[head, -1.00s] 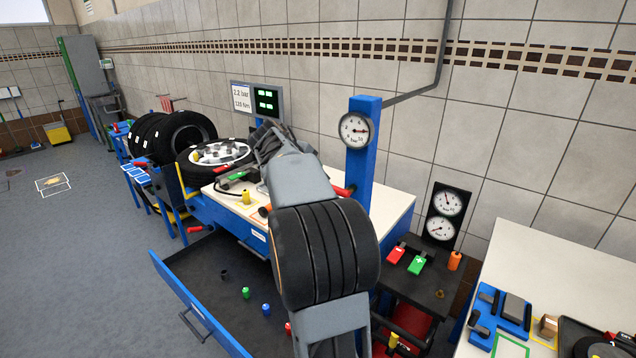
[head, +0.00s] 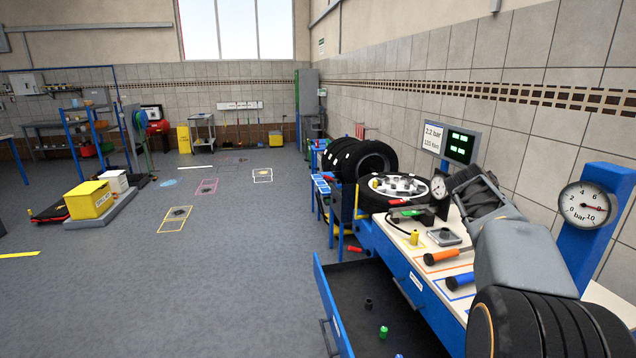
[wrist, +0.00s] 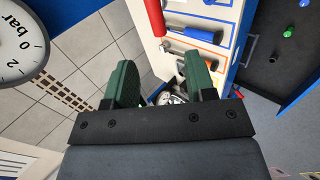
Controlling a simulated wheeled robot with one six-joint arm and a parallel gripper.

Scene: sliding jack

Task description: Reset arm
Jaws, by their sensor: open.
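My gripper (wrist: 160,84) shows in the wrist view with its two green fingers apart and nothing between them. In the head view my arm rises from the lower right over the workbench (head: 447,276), and its dark wrist end is beside the display. The fingers themselves cannot be made out in the head view. In the wrist view the bench top and its tools lie beyond the fingers, with the open drawer (wrist: 268,60) to the right. A pressure gauge (wrist: 14,45) is close at the left edge.
A blue post carries a gauge (head: 586,204) at right, close to my arm. The bench holds an orange-handled tool (head: 441,257), a blue-handled tool (head: 460,281) and a wheel (head: 398,186). The blue drawer (head: 334,310) stands open. Several tyres (head: 362,160) stand behind. The floor at left is mostly clear.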

